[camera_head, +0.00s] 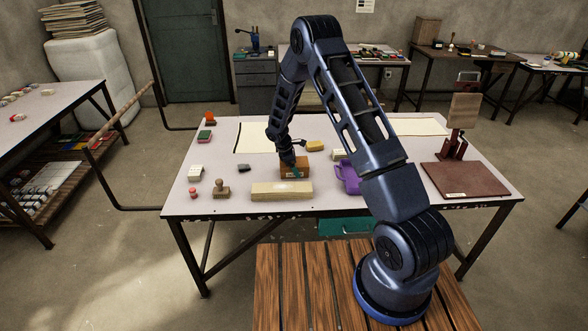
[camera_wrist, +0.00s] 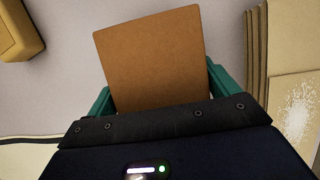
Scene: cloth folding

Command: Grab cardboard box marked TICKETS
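The brown cardboard box (camera_head: 303,169) lies on the table near its front middle, behind a long cream block. No TICKETS lettering is readable on it. In the wrist view the plain brown face of the box (camera_wrist: 152,55) fills the space between my green fingers (camera_wrist: 160,95). The fingers are spread wide, one on each side, very close to the box edges. The box looks slightly turned against the fingers. The fingertips are hidden, and firm contact is not visible.
The long cream block (camera_head: 282,191) is just in front. A yellow block (camera_head: 316,146) is behind, and a purple item (camera_head: 348,177) is to the right. A wooden stamp (camera_head: 220,189) and a dark small block (camera_head: 243,168) are left. A dark red board (camera_head: 465,180) lies far right.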

